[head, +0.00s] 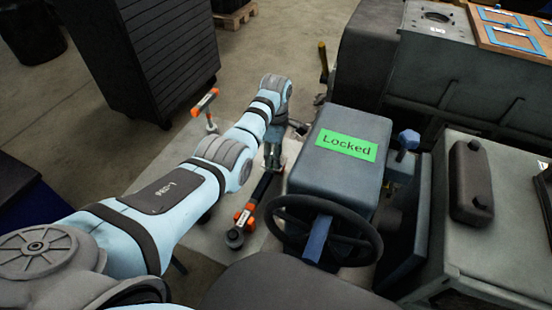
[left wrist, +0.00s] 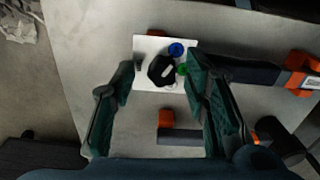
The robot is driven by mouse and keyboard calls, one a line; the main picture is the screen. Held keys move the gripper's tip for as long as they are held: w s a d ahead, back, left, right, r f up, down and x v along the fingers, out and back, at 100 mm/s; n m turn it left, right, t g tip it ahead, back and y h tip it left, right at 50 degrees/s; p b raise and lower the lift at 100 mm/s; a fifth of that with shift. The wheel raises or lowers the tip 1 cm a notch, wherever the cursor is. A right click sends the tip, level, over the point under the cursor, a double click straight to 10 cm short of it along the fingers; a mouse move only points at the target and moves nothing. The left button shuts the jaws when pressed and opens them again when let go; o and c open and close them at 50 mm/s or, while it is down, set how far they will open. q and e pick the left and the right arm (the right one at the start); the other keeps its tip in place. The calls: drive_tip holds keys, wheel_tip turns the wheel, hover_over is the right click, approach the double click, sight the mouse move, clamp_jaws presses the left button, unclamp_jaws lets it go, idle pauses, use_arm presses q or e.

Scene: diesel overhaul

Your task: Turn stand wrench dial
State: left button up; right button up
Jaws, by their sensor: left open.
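In the left wrist view, a black dial (left wrist: 155,72) sits on a white plate (left wrist: 147,45) on a grey surface. A blue round spot (left wrist: 176,49) and a green one (left wrist: 182,70) are beside it on the plate. My left gripper (left wrist: 163,74) is open, its two green fingers either side of the dial, with no clear contact visible. In the head view, my left gripper (head: 272,157) points down beside the dark console; the dial is not clearly seen there. My right gripper is not in view.
A dark console (head: 345,125) bears a green "Locked" label (head: 347,145). A steering wheel (head: 325,230) is in front of it. A black slatted cabinet (head: 140,55) stands at back left.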

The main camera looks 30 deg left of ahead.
use_arm(q)
drive_tip(key=shift+f, duration=0.25)
drive_tip(key=shift+s+r, duration=0.15)
drive_tip(key=shift+s, duration=0.05)
clamp_jaws()
